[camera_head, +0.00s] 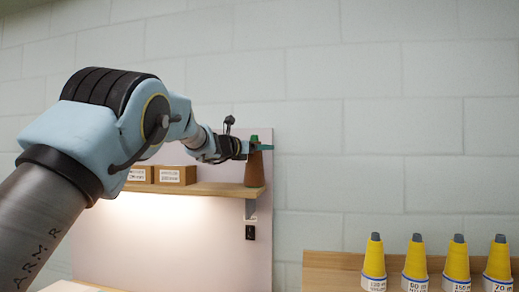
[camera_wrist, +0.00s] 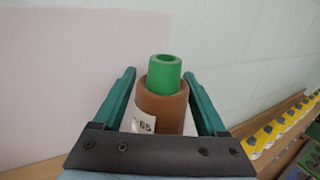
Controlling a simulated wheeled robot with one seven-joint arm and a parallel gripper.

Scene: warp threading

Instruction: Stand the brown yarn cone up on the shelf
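The brown yarn cone (camera_head: 254,170) stands upright at the right end of the wooden shelf (camera_head: 215,189), its base at the shelf surface. It has a green top, and in the wrist view the brown cone (camera_wrist: 162,107) shows a white label reading "65". My gripper (camera_head: 262,148) is level with the cone's upper part. In the wrist view the green fingers of my gripper (camera_wrist: 160,76) lie on both sides of the cone, close to it. I cannot tell whether they press on it. The cone's base is hidden in the wrist view.
Small labelled cardboard boxes (camera_head: 176,175) sit on the shelf left of the cone. A pale backing panel (camera_head: 175,235) and a block wall are behind. Several yellow cones (camera_head: 415,262) stand in a row at lower right, before a wooden board (camera_head: 330,270).

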